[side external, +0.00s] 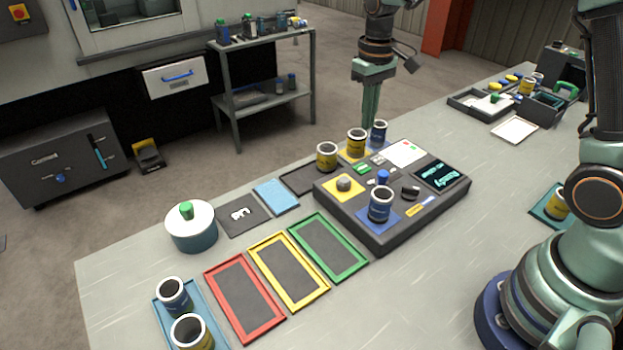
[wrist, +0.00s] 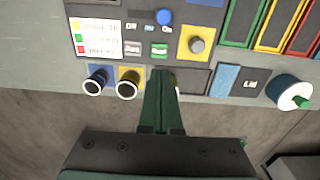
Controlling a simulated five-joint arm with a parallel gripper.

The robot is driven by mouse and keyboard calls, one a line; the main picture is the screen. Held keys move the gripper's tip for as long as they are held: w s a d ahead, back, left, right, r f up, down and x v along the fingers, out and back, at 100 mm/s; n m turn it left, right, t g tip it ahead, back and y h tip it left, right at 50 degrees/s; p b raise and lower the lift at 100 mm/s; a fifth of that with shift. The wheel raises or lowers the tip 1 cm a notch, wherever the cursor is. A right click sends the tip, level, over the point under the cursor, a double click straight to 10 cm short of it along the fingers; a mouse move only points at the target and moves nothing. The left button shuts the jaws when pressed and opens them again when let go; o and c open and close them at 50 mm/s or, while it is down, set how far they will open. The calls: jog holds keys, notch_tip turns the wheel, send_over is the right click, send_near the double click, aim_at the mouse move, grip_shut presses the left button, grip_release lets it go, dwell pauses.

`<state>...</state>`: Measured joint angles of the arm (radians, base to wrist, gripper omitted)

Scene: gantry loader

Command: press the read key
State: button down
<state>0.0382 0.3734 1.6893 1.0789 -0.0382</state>
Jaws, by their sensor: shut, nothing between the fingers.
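The device is a dark grey console (side external: 372,232) on the bench. A small green key on its top (side external: 362,169) looks like the read key; its lettering reads roughly "Read" in the wrist view (wrist: 160,50). My gripper (side external: 370,125) hangs pointing down at the console's far side, behind the cups, and its tips are partly hidden there. In the wrist view my gripper (wrist: 163,73) shows shut and empty, its tips appearing just below the green key. They do not appear to touch it.
A blue-topped lever (side external: 383,177), a grey knob on a yellow square (side external: 344,184) and a blue cup (side external: 380,205) stand on the console. Cups (side external: 327,157) (side external: 356,142) (side external: 378,133) line its far edge. A lidded pot (side external: 191,230) and coloured frames (side external: 327,248) lie left.

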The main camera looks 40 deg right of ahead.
aim_at(363, 169)
notch_tip(363, 169, down, 11)
jog(key=shift+r, duration=0.15)
dwell(0.4)
jog(key=shift+s+f, duration=0.15)
jog(key=shift+f, duration=0.8)
notch_tip(363, 169, up, 15)
jog(key=shift+w, duration=0.4)
